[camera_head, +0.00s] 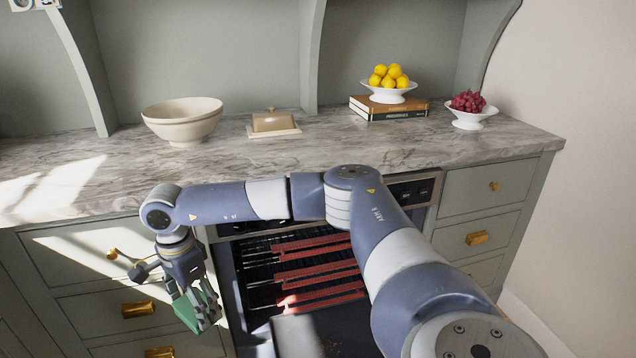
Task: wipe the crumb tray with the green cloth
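My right arm comes in from the lower right and bends across to the left. Its gripper (196,312) points down at the left, in front of the drawers and beside the open oven. The green cloth (208,300) is between its fingers, which look shut on it. A dark flat panel (298,338) shows low in the oven opening, to the right of the gripper. It may be the crumb tray, but I cannot tell it from the oven door; my arm and the picture's edge hide part of it. My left gripper is not in view.
Oven racks with red front bars (318,272) sit above the dark panel. Drawers with brass handles (138,309) flank the oven. The marble counter (330,140) holds a beige bowl (183,118), a butter dish (274,123), books (388,110), and dishes of lemons (388,76) and grapes (468,102).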

